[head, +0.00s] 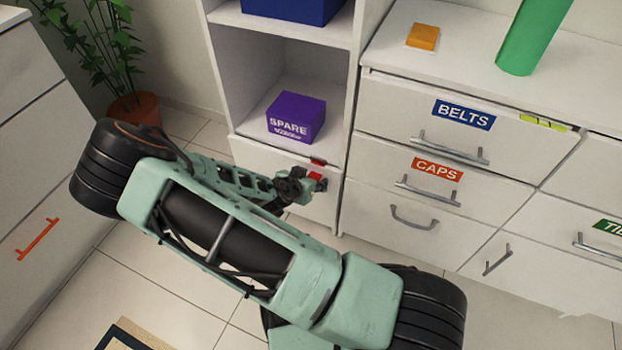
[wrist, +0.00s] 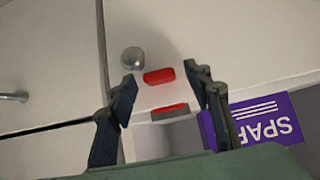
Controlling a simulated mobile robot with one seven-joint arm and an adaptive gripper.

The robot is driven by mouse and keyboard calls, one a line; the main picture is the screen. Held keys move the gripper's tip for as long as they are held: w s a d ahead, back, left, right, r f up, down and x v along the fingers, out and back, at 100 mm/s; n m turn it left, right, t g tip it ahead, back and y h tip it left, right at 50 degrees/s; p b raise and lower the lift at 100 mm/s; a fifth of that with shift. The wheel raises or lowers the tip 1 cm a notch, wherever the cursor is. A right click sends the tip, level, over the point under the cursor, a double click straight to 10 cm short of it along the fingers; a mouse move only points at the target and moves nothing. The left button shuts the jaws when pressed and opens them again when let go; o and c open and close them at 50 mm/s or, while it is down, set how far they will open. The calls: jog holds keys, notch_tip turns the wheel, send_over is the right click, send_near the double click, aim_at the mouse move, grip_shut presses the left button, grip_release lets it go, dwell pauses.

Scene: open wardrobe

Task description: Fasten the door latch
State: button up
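The white door (head: 263,172) is the low panel under the open shelf, and it looks shut or nearly so. A red latch bar (wrist: 159,76) lies on its face beside a round metal knob (wrist: 132,58). A second red piece on a grey mount (wrist: 169,111) sits at the shelf edge, a small gap from the bar; it also shows in the head view (head: 318,162). My gripper (wrist: 165,92) is open, its dark fingers on either side of the red pieces, with nothing held. In the head view my gripper (head: 314,184) is at the door's upper right corner and partly hides the latch.
A purple SPARE box (head: 297,118) stands on the shelf just above the door, close to one finger in the wrist view. Drawers with metal handles (head: 448,147) lie to the right. A potted plant (head: 135,107) stands at the left. Tiled floor is open in front.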

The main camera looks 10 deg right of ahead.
jog(key=v, duration=1.2)
dwell(0.4)
